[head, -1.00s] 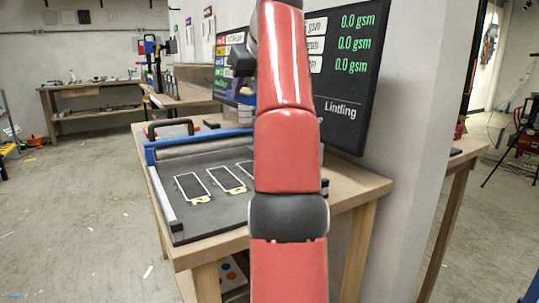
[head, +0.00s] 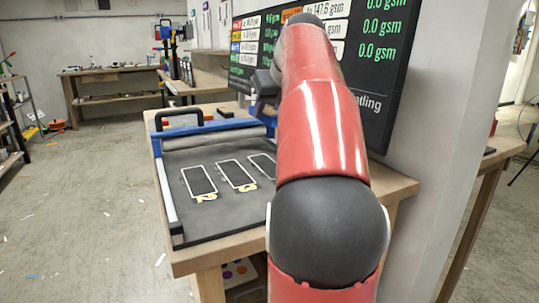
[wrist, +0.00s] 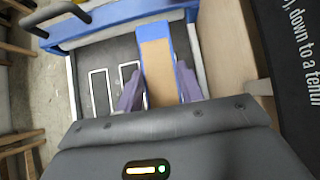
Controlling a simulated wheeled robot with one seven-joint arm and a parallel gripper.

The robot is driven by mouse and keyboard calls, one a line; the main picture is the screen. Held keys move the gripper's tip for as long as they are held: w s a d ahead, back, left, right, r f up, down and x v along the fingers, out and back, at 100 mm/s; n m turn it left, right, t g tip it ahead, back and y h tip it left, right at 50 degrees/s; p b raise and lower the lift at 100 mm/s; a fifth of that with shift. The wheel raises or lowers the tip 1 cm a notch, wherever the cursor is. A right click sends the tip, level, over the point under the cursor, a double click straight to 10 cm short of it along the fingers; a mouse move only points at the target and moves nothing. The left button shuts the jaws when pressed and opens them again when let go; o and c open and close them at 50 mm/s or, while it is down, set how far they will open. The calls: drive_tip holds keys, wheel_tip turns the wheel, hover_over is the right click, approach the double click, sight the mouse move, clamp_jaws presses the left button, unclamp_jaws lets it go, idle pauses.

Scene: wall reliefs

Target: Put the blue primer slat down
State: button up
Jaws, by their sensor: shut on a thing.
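The blue primer slat (wrist: 157,65) shows in the wrist view, with a broad tan face and blue along its edges. My gripper (wrist: 158,90) is shut on it, with a purple finger on either side. The slat points away over the dark board; I cannot tell whether it touches it. The dark board (head: 223,216) lies on the wooden table, with white rectangle outlines (head: 199,180) and yellow numerals. In the wrist view two outlines (wrist: 99,92) show left of the slat. In the head view my arm hides the slat and the board's right part.
A blue bar with a grey roller (head: 215,137) and a black handle (head: 178,117) crosses the board's far end. A pale rail (head: 167,196) runs along its left side. A black display (head: 385,70) hangs on the wall close on the right. Open floor lies left.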

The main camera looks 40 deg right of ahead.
wheel_tip(320, 180, down, 12)
drive_tip(key=shift+r+b, duration=0.1)
drive_tip(key=shift+b, duration=0.9)
drive_tip(key=o, duration=1.1)
drive_tip(key=p+v, duration=0.1)
drive_tip(key=v, duration=1.1)
